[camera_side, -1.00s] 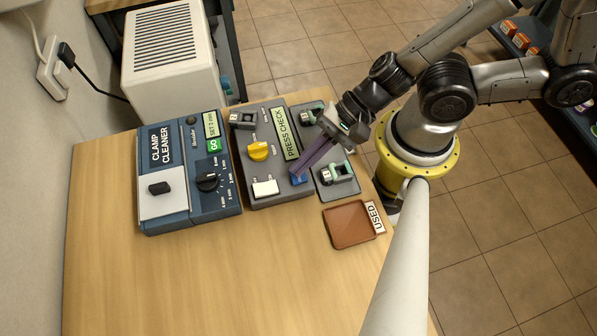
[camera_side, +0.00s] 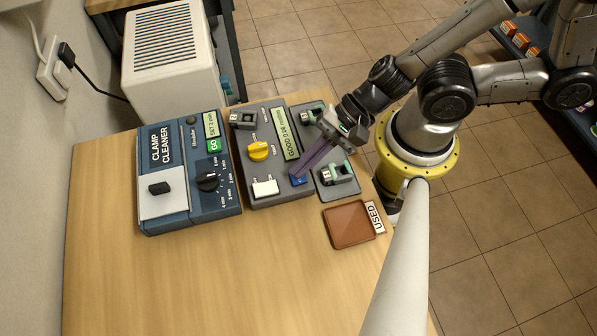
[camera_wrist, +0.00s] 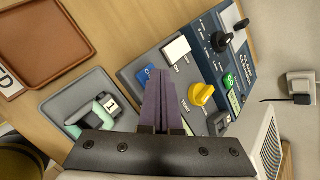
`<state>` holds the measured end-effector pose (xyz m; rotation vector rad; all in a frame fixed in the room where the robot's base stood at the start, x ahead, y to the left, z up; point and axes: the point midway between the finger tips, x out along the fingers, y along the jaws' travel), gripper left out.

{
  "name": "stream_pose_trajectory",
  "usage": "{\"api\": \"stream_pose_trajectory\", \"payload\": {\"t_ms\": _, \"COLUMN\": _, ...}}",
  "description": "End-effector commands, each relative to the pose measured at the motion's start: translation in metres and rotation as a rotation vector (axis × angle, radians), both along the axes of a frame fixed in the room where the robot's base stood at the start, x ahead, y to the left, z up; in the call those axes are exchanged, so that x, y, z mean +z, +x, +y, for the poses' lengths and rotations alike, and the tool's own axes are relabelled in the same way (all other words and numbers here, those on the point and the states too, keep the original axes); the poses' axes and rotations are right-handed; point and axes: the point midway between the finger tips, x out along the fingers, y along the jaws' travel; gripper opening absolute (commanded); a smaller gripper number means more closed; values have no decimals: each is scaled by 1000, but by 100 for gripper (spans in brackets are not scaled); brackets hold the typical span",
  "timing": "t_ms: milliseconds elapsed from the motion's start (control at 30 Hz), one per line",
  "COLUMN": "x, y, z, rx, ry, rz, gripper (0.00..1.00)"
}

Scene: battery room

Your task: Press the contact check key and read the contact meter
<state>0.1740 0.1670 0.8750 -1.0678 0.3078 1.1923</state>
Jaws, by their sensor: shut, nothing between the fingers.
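The grey contact meter box (camera_side: 235,165) stands on the bench with a yellow knob (camera_side: 258,151) and a white switch (camera_side: 265,188). Its green display (camera_side: 286,133) reads "GOOD" and what looks like 0.06 mohm; the small print is hard to make out. The blue check key (camera_side: 299,181) is at the box's near right corner, partly covered by my gripper (camera_side: 297,172). The key also shows in the wrist view (camera_wrist: 146,74) beside the purple fingertips (camera_wrist: 159,76). My gripper is shut and empty, its tips at the key; whether they touch it I cannot tell.
The blue clamp cleaner (camera_side: 190,170) stands to the left. Clamps lie on grey pads at right, one near (camera_side: 338,174) and one farther back (camera_side: 312,112). A brown tray (camera_side: 348,225) marked USED lies in front. The bench's front left is clear.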

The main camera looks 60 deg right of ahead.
Motion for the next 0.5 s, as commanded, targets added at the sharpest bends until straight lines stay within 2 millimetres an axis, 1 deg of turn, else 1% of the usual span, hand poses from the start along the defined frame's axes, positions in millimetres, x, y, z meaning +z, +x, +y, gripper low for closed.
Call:
{"api": "stream_pose_trajectory", "payload": {"t_ms": 333, "x": -1, "y": 0, "z": 0, "rx": 0, "ry": -1, "rz": 1, "gripper": 0}}
{"api": "stream_pose_trajectory", "payload": {"t_ms": 500, "x": 3, "y": -1, "z": 0, "rx": 0, "ry": -2, "rz": 2, "gripper": 0}}
